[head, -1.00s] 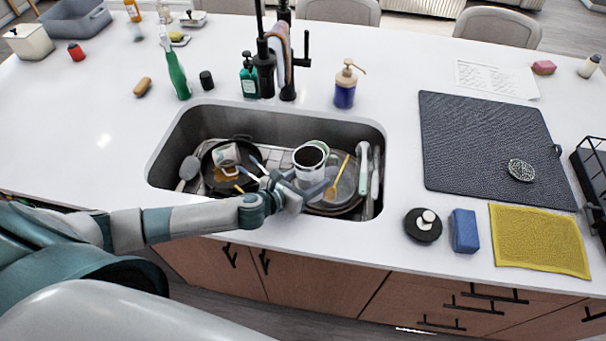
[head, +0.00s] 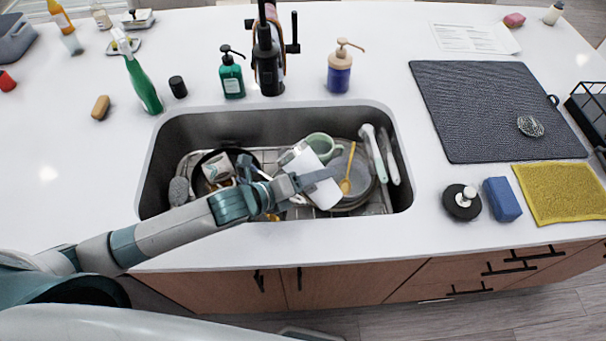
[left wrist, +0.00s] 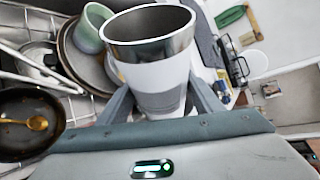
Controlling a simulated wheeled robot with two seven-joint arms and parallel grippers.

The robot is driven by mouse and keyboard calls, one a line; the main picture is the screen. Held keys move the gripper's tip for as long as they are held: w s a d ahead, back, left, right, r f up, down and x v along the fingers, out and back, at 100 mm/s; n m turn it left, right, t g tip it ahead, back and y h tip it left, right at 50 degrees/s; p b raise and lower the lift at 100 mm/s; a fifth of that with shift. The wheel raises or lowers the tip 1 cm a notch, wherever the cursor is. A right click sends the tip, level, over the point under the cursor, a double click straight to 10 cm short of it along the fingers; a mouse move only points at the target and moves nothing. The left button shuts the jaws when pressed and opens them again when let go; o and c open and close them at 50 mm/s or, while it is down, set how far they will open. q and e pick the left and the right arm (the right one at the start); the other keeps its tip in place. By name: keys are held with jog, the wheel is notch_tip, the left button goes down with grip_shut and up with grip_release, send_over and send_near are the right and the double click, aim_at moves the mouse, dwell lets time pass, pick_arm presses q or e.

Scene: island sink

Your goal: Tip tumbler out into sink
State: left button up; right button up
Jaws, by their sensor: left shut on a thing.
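The tumbler (head: 318,188) is white with a bare metal inside. My left gripper (head: 308,181) is shut around its body and holds it over the sink (head: 160,160). In the head view the tumbler is tilted, its rim toward the upper left. The left wrist view shows the tumbler (left wrist: 158,70) between the two fingers, its mouth open and the visible inner wall bare. The bottom of its inside is hidden, and no pouring liquid shows. My right gripper is not in view.
The sink holds a dark pan (left wrist: 30,125), plates (head: 362,170), a green mug (head: 322,145) beside the tumbler, and utensils on a wire rack. The faucet (head: 268,60) stands behind it. Soap bottles (head: 232,78) (head: 340,72) flank the faucet. A blue sponge (head: 502,199) lies right.

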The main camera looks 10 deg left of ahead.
aim_at(307, 159)
pick_arm(q)
jog(key=shift+d, duration=0.1)
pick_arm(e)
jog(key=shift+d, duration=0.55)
pick_arm(q)
jog(key=shift+r, duration=0.1)
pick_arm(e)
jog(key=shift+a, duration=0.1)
